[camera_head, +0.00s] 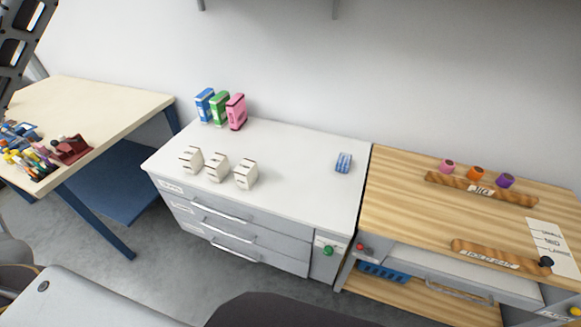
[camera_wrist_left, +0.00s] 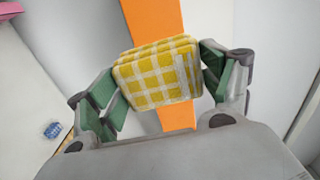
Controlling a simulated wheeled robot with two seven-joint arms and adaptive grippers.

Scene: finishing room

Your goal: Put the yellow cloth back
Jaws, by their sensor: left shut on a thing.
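The yellow cloth (camera_wrist_left: 155,78) is a folded pad with a yellow and white check, in the left wrist view. My left gripper (camera_wrist_left: 157,80) is shut on it, with green-lined fingers at its left and right sides. A flat orange strip (camera_wrist_left: 155,20) shows behind the cloth; I cannot tell what it belongs to. A small blue checked cloth (camera_head: 343,162) lies on the white counter (camera_head: 300,165); it also shows in the left wrist view (camera_wrist_left: 52,130). Neither gripper shows in the head view, and my right gripper is in no view.
White boxes (camera_head: 217,167) and upright blue, green and pink packs (camera_head: 220,108) stand on the counter, above grey drawers (camera_head: 230,222). A wooden bench (camera_head: 410,195) with coloured pieces stands right. A cream table (camera_head: 95,100) with tools stands left. The counter's right half is mostly free.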

